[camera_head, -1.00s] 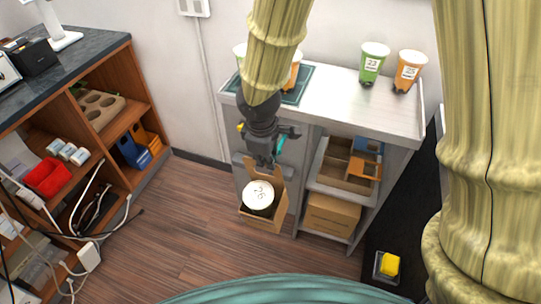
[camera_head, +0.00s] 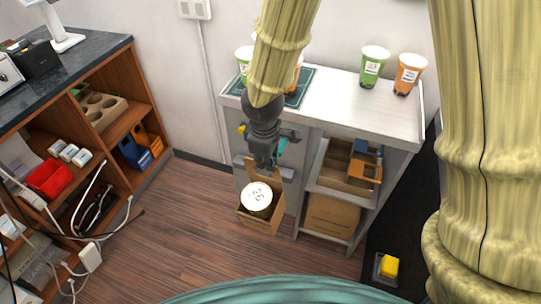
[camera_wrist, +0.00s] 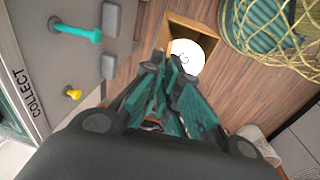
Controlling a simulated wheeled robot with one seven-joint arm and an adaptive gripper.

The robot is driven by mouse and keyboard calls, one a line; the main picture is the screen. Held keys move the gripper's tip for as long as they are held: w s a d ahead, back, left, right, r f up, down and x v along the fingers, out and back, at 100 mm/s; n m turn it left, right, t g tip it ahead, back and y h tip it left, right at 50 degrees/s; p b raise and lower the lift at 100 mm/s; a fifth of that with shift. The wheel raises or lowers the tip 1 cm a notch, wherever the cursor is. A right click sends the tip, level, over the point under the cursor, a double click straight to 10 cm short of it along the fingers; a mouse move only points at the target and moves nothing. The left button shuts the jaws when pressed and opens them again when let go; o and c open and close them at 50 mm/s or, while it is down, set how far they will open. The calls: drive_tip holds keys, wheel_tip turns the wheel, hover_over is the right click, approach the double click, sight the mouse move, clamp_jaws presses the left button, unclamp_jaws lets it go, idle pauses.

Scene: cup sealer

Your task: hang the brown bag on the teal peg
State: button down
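The brown bag (camera_head: 262,221) is an open-topped box-like bag with a tall back flap. A cup with a white lid (camera_head: 257,196) stands inside it. My gripper (camera_head: 263,167) is shut on the bag's upper flap, and the bag hangs in front of the white counter's side. In the wrist view my gripper (camera_wrist: 170,62) has its fingers close together over the bag (camera_wrist: 182,28); they hide part of it. The teal peg (camera_wrist: 78,31) sticks out of the grey panel, left of the gripper and apart from the bag. In the head view the peg (camera_head: 282,149) is partly hidden behind my gripper.
The white counter (camera_head: 345,106) carries several cups, with shelves and boxes below. A brown shelf unit (camera_head: 120,116) stands left. Floor between is clear.

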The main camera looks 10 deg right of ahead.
drive_tip(key=w+d+f+m+p, duration=0.1)
drive_tip(key=w+d+f+p, duration=0.1)
drive_tip(key=w+d+f, duration=0.2)
drive_tip(key=w+d+f+m+y+p, duration=0.1)
drive_tip(key=w+d+f+p, duration=0.1)
drive_tip(key=w+d, duration=0.3)
drive_tip(key=shift+w+f+p, duration=0.35)
drive_tip(key=shift+w+f, duration=0.55)
drive_tip(key=shift+w, duration=0.6)
idle(1.0)
drive_tip(key=shift+d+f, duration=0.1)
drive_tip(key=c, duration=2.1)
unclamp_jaws()
drive_tip(key=o, duration=0.5)
drive_tip(key=shift+o, duration=0.2)
